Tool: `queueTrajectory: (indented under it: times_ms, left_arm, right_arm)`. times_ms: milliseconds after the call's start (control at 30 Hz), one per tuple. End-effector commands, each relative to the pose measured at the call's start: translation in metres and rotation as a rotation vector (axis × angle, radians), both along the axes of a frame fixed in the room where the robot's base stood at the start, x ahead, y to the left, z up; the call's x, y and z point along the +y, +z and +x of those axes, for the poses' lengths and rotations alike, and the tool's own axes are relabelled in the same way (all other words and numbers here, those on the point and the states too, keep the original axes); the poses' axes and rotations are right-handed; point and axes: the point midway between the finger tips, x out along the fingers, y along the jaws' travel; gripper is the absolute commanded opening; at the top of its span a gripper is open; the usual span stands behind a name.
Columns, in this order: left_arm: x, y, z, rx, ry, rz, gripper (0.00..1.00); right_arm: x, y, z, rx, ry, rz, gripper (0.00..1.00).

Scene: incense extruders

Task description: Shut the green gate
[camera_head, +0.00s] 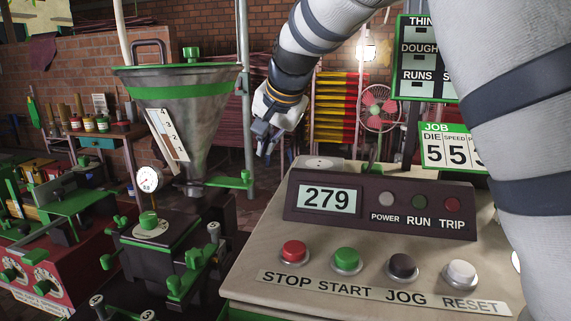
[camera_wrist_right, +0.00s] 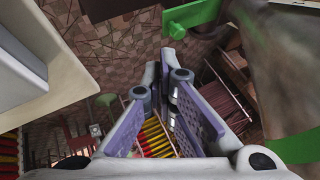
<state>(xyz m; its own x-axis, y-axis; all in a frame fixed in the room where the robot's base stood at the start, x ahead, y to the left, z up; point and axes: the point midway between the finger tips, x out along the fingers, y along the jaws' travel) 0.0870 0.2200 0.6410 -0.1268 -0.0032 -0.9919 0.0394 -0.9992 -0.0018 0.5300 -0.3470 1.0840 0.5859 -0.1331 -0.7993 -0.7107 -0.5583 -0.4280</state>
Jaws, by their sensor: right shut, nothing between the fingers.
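The green gate (camera_head: 228,181) is a flat bar with an upright tab at its outer end. It sticks out to the right from the neck under the metal hopper (camera_head: 190,120). In the right wrist view, a green bar (camera_wrist_right: 192,16), which looks like the same gate, shows at the top, beyond the fingertips. My right gripper (camera_head: 264,150) hangs pointing down, above and to the right of the gate's outer end, apart from it. Its fingers (camera_wrist_right: 163,72) are together and empty. My left gripper is out of view.
A control console (camera_head: 260,240) with buttons and a 279 display stands at the front right. A pressure gauge (camera_head: 149,179) and green clamps sit below the hopper. A grey post (camera_head: 247,120) rises behind the gate. A red machine (camera_head: 60,270) stands at left.

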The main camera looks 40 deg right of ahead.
Motion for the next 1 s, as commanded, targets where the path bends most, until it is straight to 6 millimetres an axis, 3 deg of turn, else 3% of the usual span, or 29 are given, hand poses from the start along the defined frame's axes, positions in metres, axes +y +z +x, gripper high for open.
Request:
queueTrajectory:
  times_ms: [167,633,1000]
  left_arm:
    - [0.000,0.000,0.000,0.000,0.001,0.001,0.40]
    - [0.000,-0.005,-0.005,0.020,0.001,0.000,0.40]
    - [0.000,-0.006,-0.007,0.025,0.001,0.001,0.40]
  right_arm:
    - [0.000,-0.005,0.004,0.002,0.001,0.000,0.00]
    - [-0.012,-0.075,0.053,0.005,0.000,0.000,0.00]
    - [-0.013,-0.080,0.059,-0.001,0.000,0.000,0.00]
